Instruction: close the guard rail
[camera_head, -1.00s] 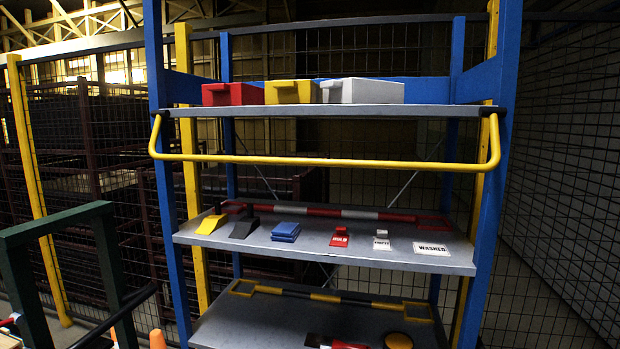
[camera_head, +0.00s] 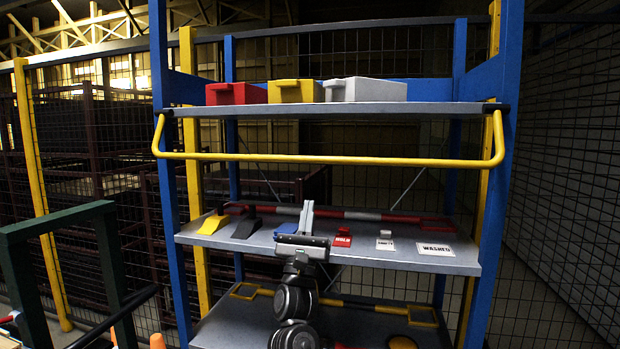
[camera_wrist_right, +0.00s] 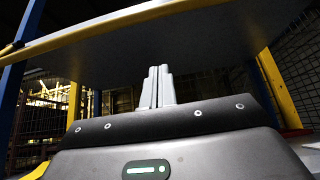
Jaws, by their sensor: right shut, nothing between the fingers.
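The yellow guard rail (camera_head: 330,160) hangs below the front edge of the top shelf (camera_head: 300,109). Its bent ends reach up to both front posts. My right gripper (camera_head: 307,207) is shut and empty, with its fingers pointing up. In the head view it overlaps the middle shelf and its tips are below the rail's bar, apart from it in the picture. In the right wrist view the shut fingers (camera_wrist_right: 160,72) point up toward a grey shelf underside, with a yellow bar (camera_wrist_right: 120,22) along its edge. My left gripper is not in view.
Red (camera_head: 236,94), yellow (camera_head: 295,91) and white (camera_head: 366,90) bins stand on the top shelf. The middle shelf (camera_head: 400,262) holds wedges, blue pieces, tags and a red-white rail (camera_head: 372,216). A dark green frame (camera_head: 55,219) stands at left. Blue posts (camera_head: 495,180) flank the shelves.

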